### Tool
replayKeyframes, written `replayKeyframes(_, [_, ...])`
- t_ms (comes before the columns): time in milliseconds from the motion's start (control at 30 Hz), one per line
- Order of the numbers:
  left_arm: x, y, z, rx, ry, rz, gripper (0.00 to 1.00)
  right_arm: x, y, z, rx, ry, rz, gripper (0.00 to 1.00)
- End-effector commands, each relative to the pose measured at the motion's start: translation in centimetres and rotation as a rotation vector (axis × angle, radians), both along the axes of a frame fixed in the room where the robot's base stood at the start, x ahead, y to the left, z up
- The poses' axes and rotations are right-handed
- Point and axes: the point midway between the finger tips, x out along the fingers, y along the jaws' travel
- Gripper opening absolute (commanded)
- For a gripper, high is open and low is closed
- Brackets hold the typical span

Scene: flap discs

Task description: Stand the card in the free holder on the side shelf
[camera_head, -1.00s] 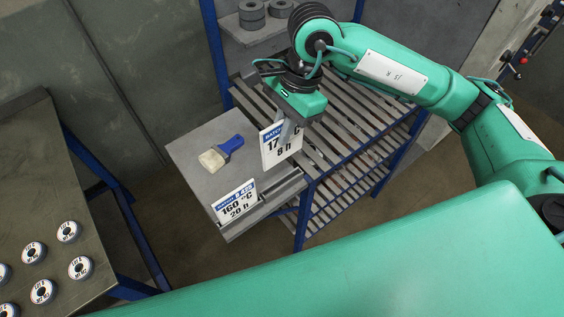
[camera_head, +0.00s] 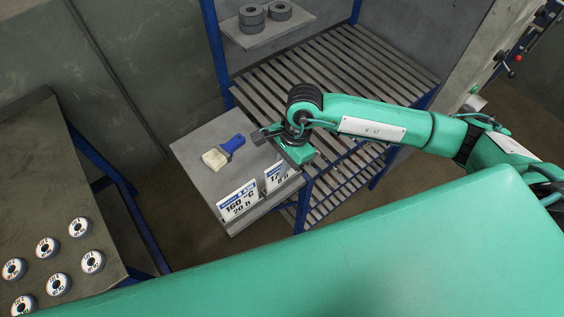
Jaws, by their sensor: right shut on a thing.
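My right gripper (camera_head: 286,168) is shut on a white card with a blue top band (camera_head: 274,178). The gripper covers the upper right of this card. The card is upright at the front edge of the grey side shelf (camera_head: 200,182), just right of another card (camera_head: 238,201). That other card reads 160 °C, 20 h and stands upright at the shelf's front edge. I cannot tell whether the held card's lower edge is seated in a holder. The free holder is hidden or too small to make out. My left gripper is not in view.
A table (camera_head: 35,180) with several white-labelled discs is at the left.

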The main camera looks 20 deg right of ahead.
Motion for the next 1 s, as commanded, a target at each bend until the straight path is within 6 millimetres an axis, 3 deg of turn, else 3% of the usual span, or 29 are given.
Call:
replayKeyframes(267, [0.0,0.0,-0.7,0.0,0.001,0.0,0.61,0.0,0.0,-0.4,0.0,0.0,0.0,0.0])
replayKeyframes(300, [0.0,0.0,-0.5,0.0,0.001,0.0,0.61,0.0,0.0,-0.3,0.0,0.0,0.0,0.12])
replayKeyframes(400, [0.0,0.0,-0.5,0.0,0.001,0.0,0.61,0.0,0.0,-0.2,0.0,0.0,0.0,0.28])
replayKeyframes(800, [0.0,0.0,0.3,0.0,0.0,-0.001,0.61,0.0,0.0,0.3,0.001,0.001,-0.001,0.28])
replayKeyframes(867, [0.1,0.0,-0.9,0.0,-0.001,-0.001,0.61,0.2,-0.2,0.6,0.002,-0.003,-0.001,0.28])
replayKeyframes(1000, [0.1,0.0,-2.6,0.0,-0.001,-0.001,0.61,0.6,-1.1,3.1,0.002,-0.007,0.0,0.28])
